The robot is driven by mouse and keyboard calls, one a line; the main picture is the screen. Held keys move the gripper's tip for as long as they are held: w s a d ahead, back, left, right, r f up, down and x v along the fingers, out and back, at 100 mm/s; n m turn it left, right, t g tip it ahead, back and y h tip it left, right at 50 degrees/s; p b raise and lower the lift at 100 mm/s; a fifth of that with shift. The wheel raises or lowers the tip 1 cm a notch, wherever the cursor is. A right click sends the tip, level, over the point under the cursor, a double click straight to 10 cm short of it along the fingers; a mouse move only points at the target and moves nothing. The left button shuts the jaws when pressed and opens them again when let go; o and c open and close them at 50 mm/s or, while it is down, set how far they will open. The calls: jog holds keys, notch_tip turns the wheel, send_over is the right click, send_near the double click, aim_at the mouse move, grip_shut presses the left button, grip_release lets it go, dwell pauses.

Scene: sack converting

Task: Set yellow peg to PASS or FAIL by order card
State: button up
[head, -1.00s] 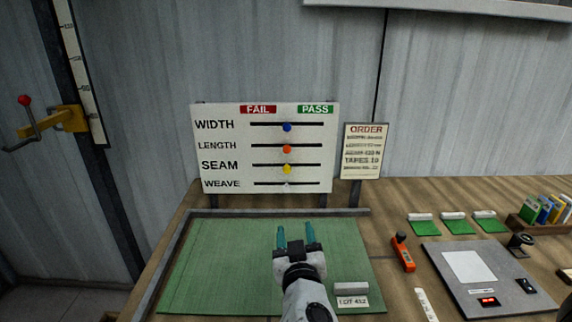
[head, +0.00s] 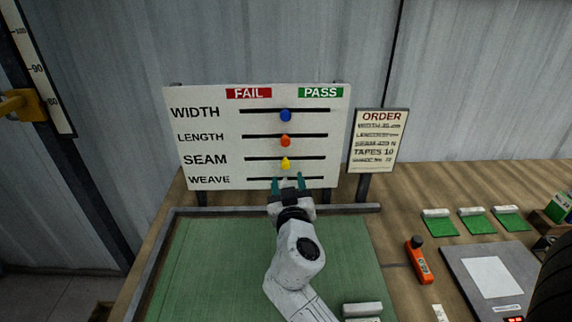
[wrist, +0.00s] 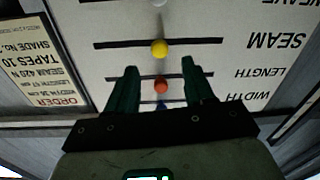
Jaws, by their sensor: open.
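The yellow peg (head: 285,163) sits at the middle of the SEAM slot on the white board (head: 208,146), between the red FAIL label (head: 248,93) and the green PASS label (head: 320,92). My gripper (head: 288,183) is open with teal fingers, just below the yellow peg at the WEAVE row, partly hiding that row's pale peg. In the wrist view the yellow peg (wrist: 159,48) shows beyond and between the fingertips (wrist: 157,66), not held.
Blue (head: 285,115) and orange (head: 285,141) pegs sit mid-slot above. A green mat (head: 215,262) lies below the board. An orange-red tool (head: 419,262), a grey plate (head: 462,268) and several green swatches (head: 440,226) lie on the right of the bench.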

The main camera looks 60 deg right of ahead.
aim_at(286, 166)
jog(key=p+x, duration=0.1)
jog(key=x, duration=0.5)
grip_shut()
dwell(0.5)
